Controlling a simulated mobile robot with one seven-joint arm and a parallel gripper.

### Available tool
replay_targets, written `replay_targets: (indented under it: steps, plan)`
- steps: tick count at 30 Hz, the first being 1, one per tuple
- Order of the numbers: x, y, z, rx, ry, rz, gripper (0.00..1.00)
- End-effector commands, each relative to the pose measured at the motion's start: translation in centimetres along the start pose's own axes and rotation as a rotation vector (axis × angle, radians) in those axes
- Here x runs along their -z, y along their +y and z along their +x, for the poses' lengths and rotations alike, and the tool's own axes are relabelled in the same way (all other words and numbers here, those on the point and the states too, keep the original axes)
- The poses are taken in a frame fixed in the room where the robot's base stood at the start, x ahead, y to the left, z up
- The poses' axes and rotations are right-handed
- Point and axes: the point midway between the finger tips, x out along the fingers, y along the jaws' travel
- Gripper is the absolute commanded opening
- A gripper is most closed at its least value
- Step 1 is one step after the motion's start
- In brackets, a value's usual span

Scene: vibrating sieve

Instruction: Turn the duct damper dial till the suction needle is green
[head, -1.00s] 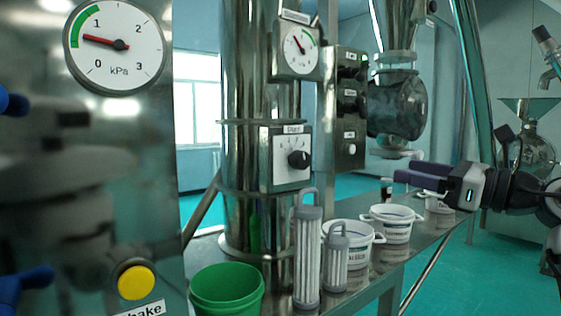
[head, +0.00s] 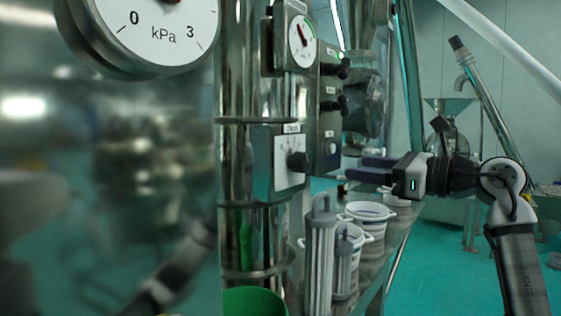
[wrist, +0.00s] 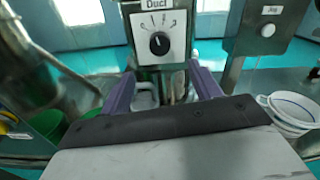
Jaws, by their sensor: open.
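The duct damper dial is a black knob (head: 296,161) on a white plate, on a grey box fixed to the steel duct. In the wrist view the knob (wrist: 159,43) faces me under a "Duct" label, ahead of and between my fingers. A small round gauge (head: 303,42) sits above it; its dark red needle points up-left, with a green arc at the right. A large kPa gauge (head: 150,35) at upper left is cut off, its needle mostly out of view. My gripper (head: 350,169) is open and empty, right of the knob and apart from it.
A dark control box (head: 330,115) with knobs stands just right of the dial. Below are filter cartridges (head: 320,255), white tubs (head: 367,213) and a green bucket (head: 255,302).

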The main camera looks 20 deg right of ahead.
Motion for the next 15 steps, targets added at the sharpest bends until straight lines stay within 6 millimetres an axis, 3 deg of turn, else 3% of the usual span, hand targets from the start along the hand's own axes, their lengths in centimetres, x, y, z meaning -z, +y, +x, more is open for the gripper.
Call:
replay_targets:
  steps: [8, 15]
  plan:
    - [-0.1, -0.1, 0.8, 0.001, 0.002, 0.000, 0.63]
    - [-0.2, -0.1, 5.3, -0.001, 0.002, 0.001, 0.63]
